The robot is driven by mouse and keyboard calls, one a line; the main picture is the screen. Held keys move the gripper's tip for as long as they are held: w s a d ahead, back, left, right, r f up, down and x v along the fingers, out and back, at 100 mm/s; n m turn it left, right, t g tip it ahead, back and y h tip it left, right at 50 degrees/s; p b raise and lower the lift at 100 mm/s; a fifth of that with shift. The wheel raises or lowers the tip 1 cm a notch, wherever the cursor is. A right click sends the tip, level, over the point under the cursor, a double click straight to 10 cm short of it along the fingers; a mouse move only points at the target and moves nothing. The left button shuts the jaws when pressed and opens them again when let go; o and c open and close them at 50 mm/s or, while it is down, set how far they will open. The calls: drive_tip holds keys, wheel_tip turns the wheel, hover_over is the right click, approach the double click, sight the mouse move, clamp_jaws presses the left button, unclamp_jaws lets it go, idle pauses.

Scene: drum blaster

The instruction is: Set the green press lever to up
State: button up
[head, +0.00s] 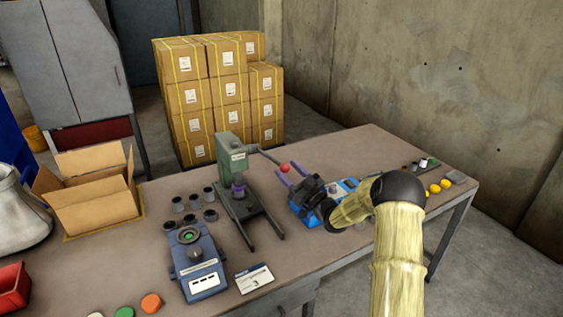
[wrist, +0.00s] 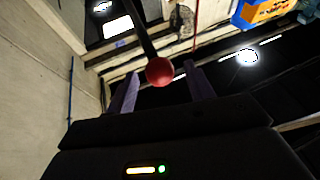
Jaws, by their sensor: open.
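The green press (head: 230,160) stands on the workbench, with its dark lever reaching out to the right and ending in a red ball knob (head: 285,167). The lever slopes slightly down from the press head to the knob. My gripper (head: 282,178) is open, its two purple fingers pointing toward the knob. In the wrist view the red knob (wrist: 159,71) appears between and just beyond the fingertips of my gripper (wrist: 162,82), and the dark lever rod (wrist: 142,30) runs up from it. I cannot tell whether the fingers touch the knob.
A blue device (head: 200,265) and several small dark cups (head: 195,205) sit left of the press. An open cardboard box (head: 95,195) is at the left. A blue item (head: 345,186) is behind my wrist. Yellow pieces (head: 440,187) lie at the right end.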

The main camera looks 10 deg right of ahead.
drive_tip(key=shift+x, duration=2)
drive_tip(key=shift+r+p, duration=0.1)
drive_tip(key=shift+p, duration=0.2)
clamp_jaws()
